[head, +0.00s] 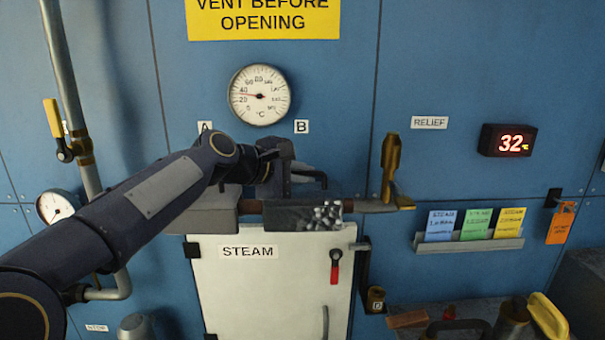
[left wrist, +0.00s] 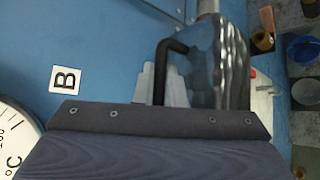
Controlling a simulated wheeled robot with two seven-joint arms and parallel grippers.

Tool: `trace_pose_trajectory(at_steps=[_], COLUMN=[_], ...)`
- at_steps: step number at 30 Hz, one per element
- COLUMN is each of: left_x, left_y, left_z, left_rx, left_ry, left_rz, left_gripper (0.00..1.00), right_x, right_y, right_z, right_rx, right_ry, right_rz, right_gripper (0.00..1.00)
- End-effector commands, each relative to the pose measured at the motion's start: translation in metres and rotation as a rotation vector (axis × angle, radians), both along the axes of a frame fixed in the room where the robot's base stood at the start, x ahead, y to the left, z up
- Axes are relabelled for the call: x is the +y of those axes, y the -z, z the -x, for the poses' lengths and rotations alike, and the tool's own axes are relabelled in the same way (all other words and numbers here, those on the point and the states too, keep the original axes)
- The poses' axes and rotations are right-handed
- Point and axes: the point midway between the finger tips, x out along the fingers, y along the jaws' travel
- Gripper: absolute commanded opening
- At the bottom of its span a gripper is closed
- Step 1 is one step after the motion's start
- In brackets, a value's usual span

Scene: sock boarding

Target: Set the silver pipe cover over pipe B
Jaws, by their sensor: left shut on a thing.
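The silver pipe cover (head: 303,216) is a shiny half-shell at the height of the pipe run, below the B label (head: 301,126). My left gripper (head: 298,175) is above it, shut on its black handle (head: 318,177). In the left wrist view the cover (left wrist: 228,62) and its bent black handle (left wrist: 164,68) are in front of the gripper (left wrist: 160,85). Pipe B (left wrist: 208,6) shows as a grey end beyond the cover; most of it is hidden. I cannot tell whether the cover is fully seated. My right gripper is out of view.
A grey block (head: 205,217) lies along the pipe run on the left. A brass valve (head: 391,168) stands close on the right. A white STEAM door (head: 270,285) is below, a gauge (head: 259,95) above. A bench with tools (head: 470,322) is at lower right.

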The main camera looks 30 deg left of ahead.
Motion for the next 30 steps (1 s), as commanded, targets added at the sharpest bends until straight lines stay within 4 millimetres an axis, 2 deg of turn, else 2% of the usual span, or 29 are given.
trace_pose_trajectory(at_steps=[4,5,6,11,20,30], left_x=[0.000,0.000,0.000,0.000,0.001,0.017], left_y=[0.004,0.004,0.003,0.003,0.004,-0.020], left_z=[0.000,0.000,0.000,0.000,0.005,0.052], left_rx=[-0.002,-0.002,-0.002,-0.001,0.005,-0.005], left_ry=[-0.001,-0.001,-0.001,0.000,0.002,-0.004], left_rz=[0.000,0.000,0.000,0.000,-0.001,-0.001], left_gripper=[0.00,0.12,0.17,0.36,0.36,0.36], right_x=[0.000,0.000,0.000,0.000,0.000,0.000], right_y=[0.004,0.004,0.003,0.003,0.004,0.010], right_z=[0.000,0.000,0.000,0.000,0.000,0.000], right_rx=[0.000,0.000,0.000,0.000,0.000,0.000], right_ry=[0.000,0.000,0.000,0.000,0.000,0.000], right_rz=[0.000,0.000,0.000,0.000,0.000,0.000], right_gripper=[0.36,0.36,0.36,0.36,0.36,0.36])
